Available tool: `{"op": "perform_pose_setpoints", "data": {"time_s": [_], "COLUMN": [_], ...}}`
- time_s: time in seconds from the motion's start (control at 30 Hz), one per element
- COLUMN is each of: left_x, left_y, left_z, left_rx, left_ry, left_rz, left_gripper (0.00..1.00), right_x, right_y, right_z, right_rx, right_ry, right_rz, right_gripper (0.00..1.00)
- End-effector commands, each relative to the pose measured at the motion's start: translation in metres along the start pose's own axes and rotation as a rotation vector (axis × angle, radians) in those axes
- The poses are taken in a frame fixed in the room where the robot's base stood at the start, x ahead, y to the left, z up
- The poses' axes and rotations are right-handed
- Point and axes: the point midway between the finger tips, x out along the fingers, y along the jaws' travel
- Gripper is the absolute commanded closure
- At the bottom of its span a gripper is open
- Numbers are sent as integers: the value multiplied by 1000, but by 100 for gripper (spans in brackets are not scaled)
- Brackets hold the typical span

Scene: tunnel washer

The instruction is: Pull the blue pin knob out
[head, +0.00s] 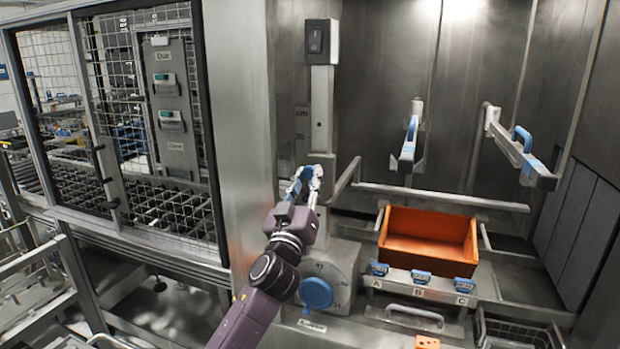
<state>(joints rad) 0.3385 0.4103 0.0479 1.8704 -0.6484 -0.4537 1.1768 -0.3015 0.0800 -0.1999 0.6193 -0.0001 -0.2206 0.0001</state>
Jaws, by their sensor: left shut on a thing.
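My left gripper (308,176) is at the front of the grey upright post (321,110), left of the orange crate. Its fingers are shut on a small blue part, the blue pin knob (306,173), at the post. The fingers hide most of the knob, and I cannot tell how far it stands out. My right gripper is not in view.
A round blue knob (316,293) sits on a numbered plate below my gripper. An orange crate (428,257) stands behind blue-handled latches marked A, B and C. Two blue-handled bars (407,150) (520,160) project above it. A mesh-fronted cabinet (150,120) is at left.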

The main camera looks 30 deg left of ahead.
Motion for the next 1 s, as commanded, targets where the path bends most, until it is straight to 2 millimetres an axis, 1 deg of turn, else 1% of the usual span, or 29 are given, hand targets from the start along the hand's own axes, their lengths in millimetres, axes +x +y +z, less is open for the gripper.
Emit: {"op": "perform_pose_setpoints", "data": {"time_s": [0.1,0.13,0.3,0.57,0.67,0.77,0.87,1.0], "left_x": [-1,-1,0,0,-4,-15,-32,-60], "left_y": [0,0,0,0,0,0,0,0], "left_z": [3,3,2,2,2,3,3,3], "left_rx": [0,0,0,0,-2,-2,-4,-3], "left_ry": [-5,-5,-4,-3,-3,-5,-5,-6], "left_rz": [0,0,0,0,0,0,-1,-2], "left_gripper": [100,76,59,59,59,59,59,59], "right_x": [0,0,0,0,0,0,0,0], "right_y": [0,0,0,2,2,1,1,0], "right_z": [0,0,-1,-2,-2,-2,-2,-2], "right_rx": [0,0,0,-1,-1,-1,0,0], "right_ry": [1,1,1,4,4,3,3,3], "right_rz": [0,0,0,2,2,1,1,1], "right_gripper": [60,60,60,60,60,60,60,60]}}
